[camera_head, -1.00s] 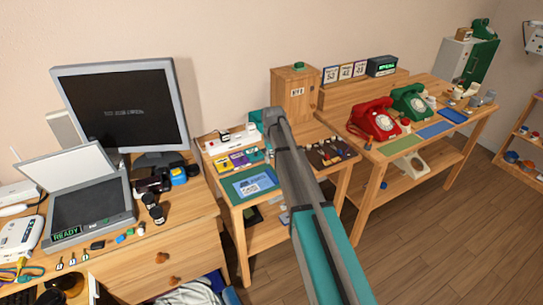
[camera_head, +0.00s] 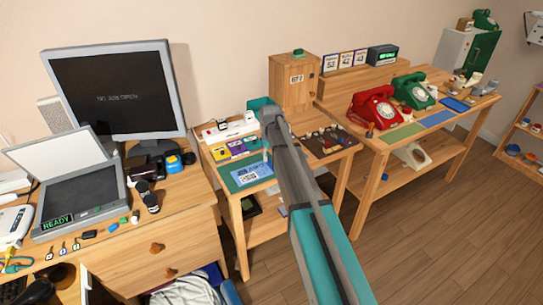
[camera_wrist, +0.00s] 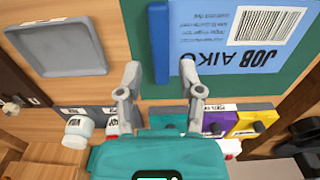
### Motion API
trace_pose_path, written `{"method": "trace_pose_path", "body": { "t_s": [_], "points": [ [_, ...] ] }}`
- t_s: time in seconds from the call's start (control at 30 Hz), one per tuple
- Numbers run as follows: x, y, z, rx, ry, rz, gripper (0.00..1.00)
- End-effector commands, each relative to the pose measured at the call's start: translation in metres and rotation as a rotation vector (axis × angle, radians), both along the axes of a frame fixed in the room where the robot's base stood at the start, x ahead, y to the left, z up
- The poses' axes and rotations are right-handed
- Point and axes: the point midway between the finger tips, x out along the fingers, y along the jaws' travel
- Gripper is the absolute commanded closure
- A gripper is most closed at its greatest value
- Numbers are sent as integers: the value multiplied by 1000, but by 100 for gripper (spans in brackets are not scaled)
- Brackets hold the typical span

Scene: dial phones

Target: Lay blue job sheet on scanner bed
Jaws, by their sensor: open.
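The blue job sheet (camera_head: 252,174) lies on a green mat (camera_head: 228,184) on the small middle table. In the wrist view the sheet (camera_wrist: 222,55) shows a barcode and upside-down "JOB" lettering, with a darker blue strip (camera_wrist: 158,38) along its left edge. My gripper (camera_wrist: 160,78) is open and empty, its fingertips on either side of that strip's near end; I cannot tell its height above it. In the head view my arm hides most of the gripper. The scanner stands at the left with its lid (camera_head: 58,155) raised, its dark bed (camera_head: 82,190) bare and a "READY" display.
A monitor (camera_head: 112,90) stands behind the scanner; small items lie in front and to its right. Coloured cards (camera_head: 236,148) and a white holder lie behind the mat. A grey tray (camera_wrist: 58,45) lies left of the gripper in the wrist view. Red and green phones (camera_head: 376,107) stand further right.

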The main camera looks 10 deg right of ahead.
Motion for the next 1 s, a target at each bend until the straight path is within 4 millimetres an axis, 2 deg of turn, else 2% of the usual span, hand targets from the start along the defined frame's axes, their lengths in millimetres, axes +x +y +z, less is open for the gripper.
{"method": "trace_pose_path", "body": {
  "t_s": [0.03, 0.3, 0.83, 0.87, 1.0],
  "points": [
    [0, 0, -10, 0, 0, 0, 51],
    [0, 1, -30, 0, 0, 1, 51],
    [0, 1, -34, 0, 0, 2, 51],
    [0, 1, -34, 0, 0, 2, 54],
    [0, 1, -34, 0, 0, 2, 80]
  ]
}}
